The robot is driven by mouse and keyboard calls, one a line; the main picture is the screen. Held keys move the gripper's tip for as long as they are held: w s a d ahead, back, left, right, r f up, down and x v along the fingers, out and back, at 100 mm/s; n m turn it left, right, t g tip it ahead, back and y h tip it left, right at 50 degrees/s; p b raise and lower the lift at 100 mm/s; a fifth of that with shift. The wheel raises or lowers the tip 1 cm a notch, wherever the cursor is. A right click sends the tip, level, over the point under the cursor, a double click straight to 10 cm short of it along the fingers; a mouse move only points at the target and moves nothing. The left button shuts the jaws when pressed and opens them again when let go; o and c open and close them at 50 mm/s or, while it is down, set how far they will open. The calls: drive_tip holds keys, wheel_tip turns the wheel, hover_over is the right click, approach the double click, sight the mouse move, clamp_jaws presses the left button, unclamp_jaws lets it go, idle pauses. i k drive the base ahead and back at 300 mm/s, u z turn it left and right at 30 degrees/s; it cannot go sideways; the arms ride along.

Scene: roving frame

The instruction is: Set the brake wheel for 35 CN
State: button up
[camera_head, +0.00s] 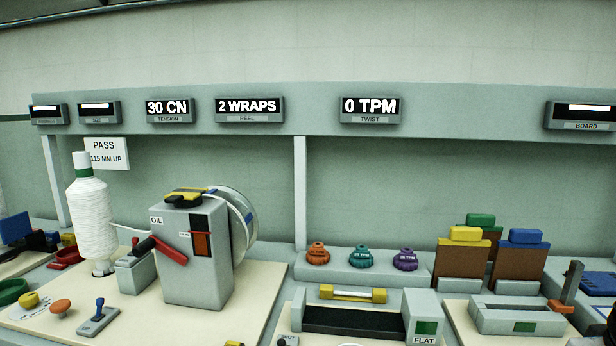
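The tension display (168,110) on the overhead rail reads "30 CN". Below it, a grey machine (190,262) marked "OIL" has a red lever (168,250) on its side and a large pale reel (238,222) behind it. A white thread cone (94,220) with a green top stands to its left. A small grey block (134,272) with a dark and red part on top sits between cone and machine. I cannot tell for sure which part is the brake wheel. My gripper is not in view.
An orange mushroom knob (60,308), a blue-handled switch (98,318) and a green ring (12,290) lie at the front left. Orange (318,254), teal (361,257) and purple (405,260) knobbed pieces stand on the back ledge. A grey "FLAT" unit (424,308) fills the front middle.

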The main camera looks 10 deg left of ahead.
sight(29, 302)
drive_tip(key=u, duration=1.85)
